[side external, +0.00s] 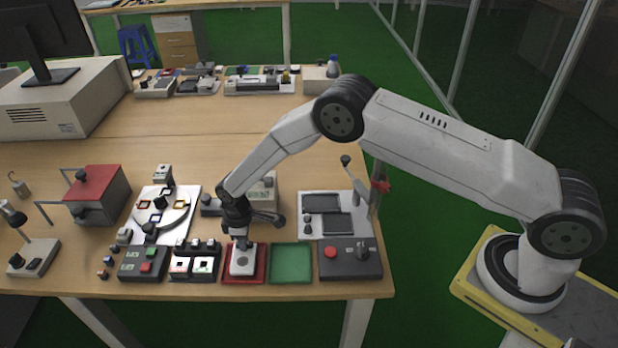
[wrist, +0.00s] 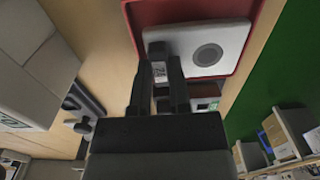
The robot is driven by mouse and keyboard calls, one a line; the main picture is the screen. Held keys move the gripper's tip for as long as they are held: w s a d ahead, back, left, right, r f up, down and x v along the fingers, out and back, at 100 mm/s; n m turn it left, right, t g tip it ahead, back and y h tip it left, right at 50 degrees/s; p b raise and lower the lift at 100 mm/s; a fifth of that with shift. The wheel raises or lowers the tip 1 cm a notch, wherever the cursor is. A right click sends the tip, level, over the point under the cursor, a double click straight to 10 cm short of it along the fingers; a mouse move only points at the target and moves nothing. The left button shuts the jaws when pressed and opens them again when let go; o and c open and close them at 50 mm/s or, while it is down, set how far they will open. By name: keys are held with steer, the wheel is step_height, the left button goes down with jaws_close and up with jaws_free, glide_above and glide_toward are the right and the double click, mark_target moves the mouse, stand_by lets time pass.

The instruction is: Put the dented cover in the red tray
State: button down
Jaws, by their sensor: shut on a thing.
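The cover is a light grey plate (side external: 242,262) with a round grey disc on its face. In the side view it is at the red tray (side external: 229,277), within the tray's outline. In the wrist view the cover (wrist: 222,42) lies against the red tray (wrist: 262,50), whose rim shows around it. My gripper (side external: 243,243) points down over the tray's back part. In the wrist view my gripper (wrist: 160,60) is shut on the cover's near edge, with a small labelled tab between the fingers. I cannot make out a dent, nor whether the cover rests fully on the tray floor.
A green tray (side external: 290,263) sits right of the red tray. A box with white squares (side external: 194,264) stands close on the left. A dark control box with a red button (side external: 350,259) is at the right. A grey instrument (side external: 262,192) stands behind my gripper.

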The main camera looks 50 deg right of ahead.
steer(key=shift+f, duration=0.65)
stand_by(0.8)
steer(key=c, duration=0.5)
jaws_free()
steer(key=shift+r, duration=0.1)
steer(key=shift+r, duration=2.9)
steer(key=shift+r, duration=0.15)
